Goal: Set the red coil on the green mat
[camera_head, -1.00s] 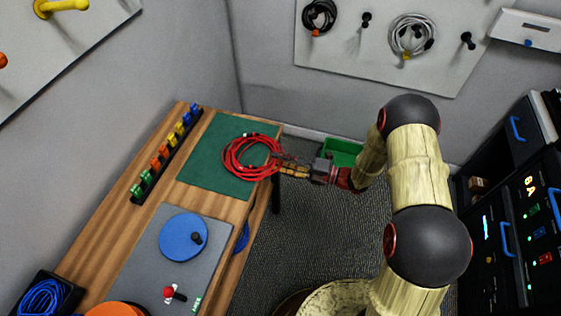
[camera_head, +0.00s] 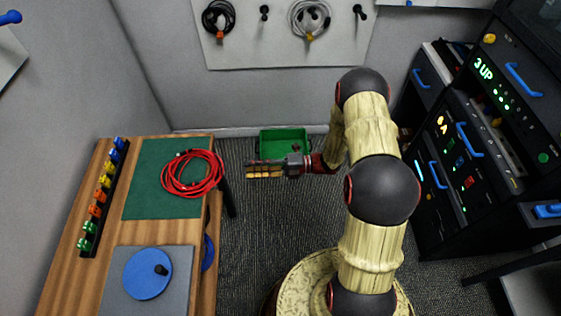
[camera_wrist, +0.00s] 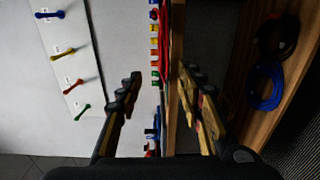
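The red coil (camera_head: 192,174) lies on the right part of the green mat (camera_head: 142,190) in the head view. Its right loops reach past the mat's right edge towards the table edge. My gripper (camera_head: 248,170) is to the right of the coil, past the table edge and apart from it. In the wrist view my gripper (camera_wrist: 158,85) has its two fingers spread with nothing held between them. A red strip beside the table edge in that view may be the coil.
A colored clip rack (camera_head: 101,195) runs along the table's left side. A grey panel with a blue disc (camera_head: 148,273) is in front of the mat. A green bin (camera_head: 272,140) stands on the floor behind my gripper. A rack cabinet (camera_head: 465,150) is at right.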

